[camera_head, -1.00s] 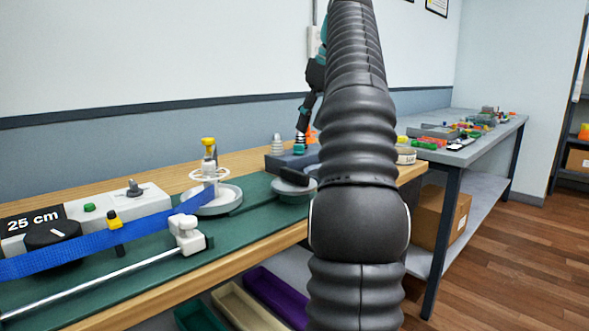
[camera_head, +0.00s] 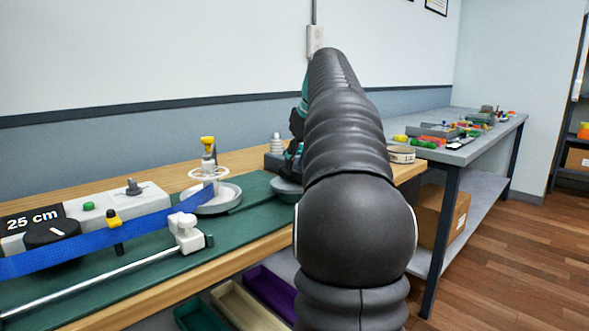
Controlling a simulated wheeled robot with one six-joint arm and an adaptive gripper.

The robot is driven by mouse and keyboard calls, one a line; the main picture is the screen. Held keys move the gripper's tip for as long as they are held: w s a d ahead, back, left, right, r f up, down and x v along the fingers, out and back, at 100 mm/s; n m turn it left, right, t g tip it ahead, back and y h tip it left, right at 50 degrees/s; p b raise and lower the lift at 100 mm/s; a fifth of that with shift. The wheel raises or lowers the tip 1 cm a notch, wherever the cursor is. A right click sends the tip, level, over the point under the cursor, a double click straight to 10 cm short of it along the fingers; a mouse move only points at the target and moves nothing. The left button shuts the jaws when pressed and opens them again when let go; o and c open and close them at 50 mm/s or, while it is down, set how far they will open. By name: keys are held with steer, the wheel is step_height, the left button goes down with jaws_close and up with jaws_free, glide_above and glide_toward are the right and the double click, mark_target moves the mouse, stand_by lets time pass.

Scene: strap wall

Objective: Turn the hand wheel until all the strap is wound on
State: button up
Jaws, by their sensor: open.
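The blue strap (camera_head: 100,238) runs from the left picture edge up to a reel with a grey round base (camera_head: 222,201). A white spoked ring (camera_head: 208,172) sits above that base, with a yellow-topped post (camera_head: 208,148) rising through it. A second grey disc (camera_head: 284,186) lies farther right on the green bench mat, mostly hidden by my arm. I cannot tell for sure which of these is the hand wheel. My gripper (camera_head: 292,151), dark with teal parts, is low near the second disc and to the right of the reel. It is open; its fingertips are largely hidden behind my arm.
A grey unit marked 25 cm (camera_head: 140,201) with a black dial (camera_head: 50,233) stands at left. A metal rod with a white clamp (camera_head: 186,232) lies in front of the reel. A tape roll (camera_head: 401,154) stands right of my arm. Trays sit below the bench.

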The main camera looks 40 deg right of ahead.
steer(key=shift+x, duration=1.05)
jaws_close()
steer(key=shift+m, duration=0.3)
